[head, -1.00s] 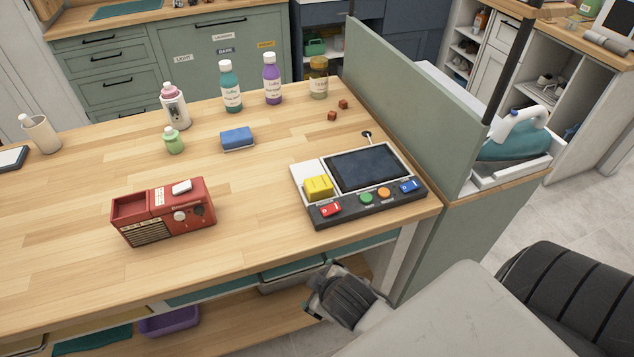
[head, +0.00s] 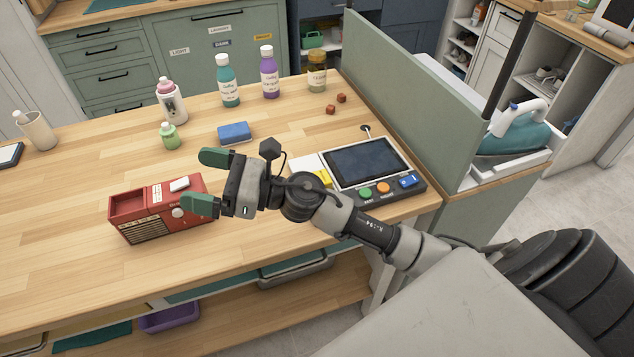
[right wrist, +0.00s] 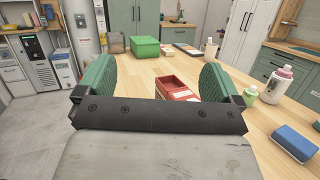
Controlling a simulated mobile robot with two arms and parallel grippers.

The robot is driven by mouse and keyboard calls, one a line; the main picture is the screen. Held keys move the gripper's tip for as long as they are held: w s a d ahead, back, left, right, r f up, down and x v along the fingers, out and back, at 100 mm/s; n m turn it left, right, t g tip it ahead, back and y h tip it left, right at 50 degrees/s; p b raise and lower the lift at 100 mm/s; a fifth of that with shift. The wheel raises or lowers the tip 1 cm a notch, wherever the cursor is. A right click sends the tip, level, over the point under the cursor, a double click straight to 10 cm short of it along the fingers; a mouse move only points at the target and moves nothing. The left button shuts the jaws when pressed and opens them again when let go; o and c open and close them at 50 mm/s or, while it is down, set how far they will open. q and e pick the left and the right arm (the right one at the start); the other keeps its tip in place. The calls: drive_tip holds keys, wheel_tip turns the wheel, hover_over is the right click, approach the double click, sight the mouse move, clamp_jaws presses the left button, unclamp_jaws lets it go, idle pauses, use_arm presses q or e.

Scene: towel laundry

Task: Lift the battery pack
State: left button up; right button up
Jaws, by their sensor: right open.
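A yellow block (head: 324,178), which looks like the battery pack, sits on the left part of the console (head: 365,165). My right wrist and forearm partly hide it in the head view. A red radio-like device (head: 155,222) with an open, empty-looking compartment stands on the table to the left. My right gripper (head: 207,181) is open and empty, above the table, with its green fingers pointing left near the red device. In the right wrist view the red device (right wrist: 178,88) appears between the open fingers (right wrist: 157,80). The yellow block is not in that view. My left gripper is not in view.
A blue sponge (head: 235,132), a small green bottle (head: 169,136) and several taller bottles stand towards the back of the wooden table (head: 60,220). A green partition (head: 425,115) borders the right side. The table's left front is clear.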

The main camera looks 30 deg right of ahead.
wheel_tip(320, 180, down, 3)
drive_tip(key=n+g+h, duration=0.1)
drive_tip(key=n+g, duration=0.6)
drive_tip(key=n, duration=0.4)
drive_tip(key=n+g+h, duration=0.5)
drive_tip(key=n+h, duration=0.7)
drive_tip(key=h, duration=0.4)
approach(317, 177)
drive_tip(key=shift+w+a+f, duration=0.1)
drive_tip(key=shift+w+a, duration=0.05)
wheel_tip(317, 177, down, 4)
drive_tip(key=shift+f+p, duration=0.25)
drive_tip(key=shift+p, duration=0.55)
drive_tip(key=shift+f+p, duration=0.5)
drive_tip(key=shift+f, duration=0.1)
wheel_tip(317, 177, down, 4)
drive_tip(key=shift+r+p, duration=0.2)
drive_tip(key=shift+p, duration=0.6)
drive_tip(key=shift+f, duration=0.35)
drive_tip(key=c, duration=1.1)
drive_tip(key=shift+r, duration=0.15)
